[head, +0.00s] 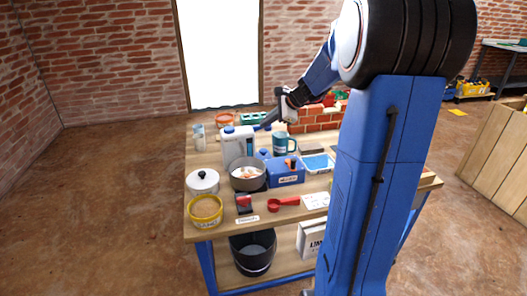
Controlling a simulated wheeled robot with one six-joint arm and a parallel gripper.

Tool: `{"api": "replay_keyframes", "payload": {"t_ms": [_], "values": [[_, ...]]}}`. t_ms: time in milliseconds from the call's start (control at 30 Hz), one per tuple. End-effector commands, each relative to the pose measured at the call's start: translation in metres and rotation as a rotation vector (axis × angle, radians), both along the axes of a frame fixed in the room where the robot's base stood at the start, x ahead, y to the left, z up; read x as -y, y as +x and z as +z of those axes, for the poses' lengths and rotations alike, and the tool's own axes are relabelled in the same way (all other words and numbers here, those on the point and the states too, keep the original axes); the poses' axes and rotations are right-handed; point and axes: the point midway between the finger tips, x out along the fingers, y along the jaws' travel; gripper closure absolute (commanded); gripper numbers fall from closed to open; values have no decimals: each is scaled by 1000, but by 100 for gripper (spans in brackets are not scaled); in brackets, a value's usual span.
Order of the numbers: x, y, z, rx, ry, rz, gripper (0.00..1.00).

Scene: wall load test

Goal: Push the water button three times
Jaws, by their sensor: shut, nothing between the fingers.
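A blue box (283,173) with a white label and an orange part on top stands in the middle of the wooden table; the label is too small to read. A small red-topped device (244,203) stands near the front edge behind a white label (248,219), also unreadable. I cannot tell for sure which one carries the water button. My gripper (283,107) is shut and empty above the far side of the table, left of a small brick wall and well behind both devices. Its fingertips are small and hard to make out.
On the table (228,226) stand a grey pot (248,175), a white jug (238,146), a teal mug (281,143), a lidded white pot (203,181), a yellow tub (206,209), a red scoop (284,203) and a blue tray (318,163). The brick wall (316,117) stands behind.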

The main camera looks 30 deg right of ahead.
Motion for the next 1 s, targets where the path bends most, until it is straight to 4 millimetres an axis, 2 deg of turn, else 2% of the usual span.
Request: {"api": "replay_keyframes", "payload": {"t_ms": [367, 1000], "values": [[0, 0, -9, -2, 0, 1, 100], [0, 0, -78, -2, 2, 1, 100]]}}
